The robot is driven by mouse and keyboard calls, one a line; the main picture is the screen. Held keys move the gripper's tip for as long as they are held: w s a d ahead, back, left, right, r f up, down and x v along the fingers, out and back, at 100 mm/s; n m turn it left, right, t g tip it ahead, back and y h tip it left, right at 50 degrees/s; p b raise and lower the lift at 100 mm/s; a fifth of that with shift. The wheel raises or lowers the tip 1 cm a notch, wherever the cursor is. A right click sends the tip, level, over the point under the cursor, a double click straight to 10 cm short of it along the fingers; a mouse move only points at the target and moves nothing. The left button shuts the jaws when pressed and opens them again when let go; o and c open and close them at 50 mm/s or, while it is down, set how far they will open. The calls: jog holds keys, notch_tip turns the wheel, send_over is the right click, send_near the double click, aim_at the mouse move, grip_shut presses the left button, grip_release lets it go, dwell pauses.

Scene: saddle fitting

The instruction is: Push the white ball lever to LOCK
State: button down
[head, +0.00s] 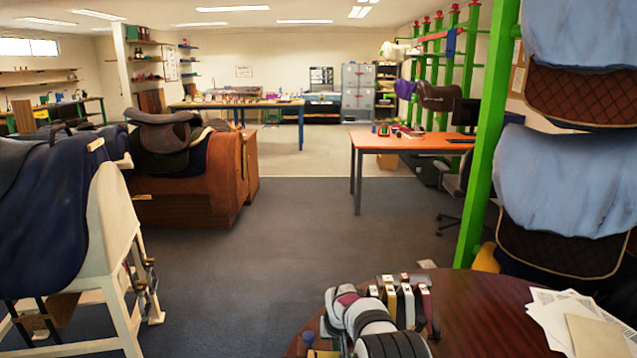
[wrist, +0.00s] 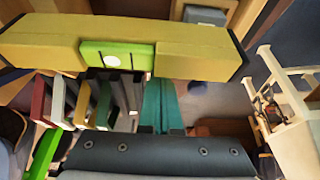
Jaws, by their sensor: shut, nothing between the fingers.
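I cannot make out the white ball lever for certain, nor any LOCK marking. In the wrist view a thick yellow bar (wrist: 205,52) crosses the upper part, with a bright green plate (wrist: 133,57) on its face. A round white spot shows on the plate between dark marks; I cannot tell if it is the lever's ball. My gripper (wrist: 164,84) appears as two teal strips side by side below the bar, shut and empty. I cannot tell whether it touches the bar. In the head view my arm hides part of the bench top.
A row of upright coloured pieces (head: 404,291) stands on the round dark table (head: 478,312), close to my arm; the row also shows in the wrist view (wrist: 57,99). Papers (head: 566,310) lie at the table's right. A white saddle stand (head: 112,240) is at left.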

jog(key=shift+f, duration=0.7)
jog(key=shift+r, duration=0.25)
jog(key=shift+s, duration=0.15)
dwell(0.3)
jog(key=shift+s, duration=0.4)
notch_tip(320, 180, up, 7)
dwell(0.4)
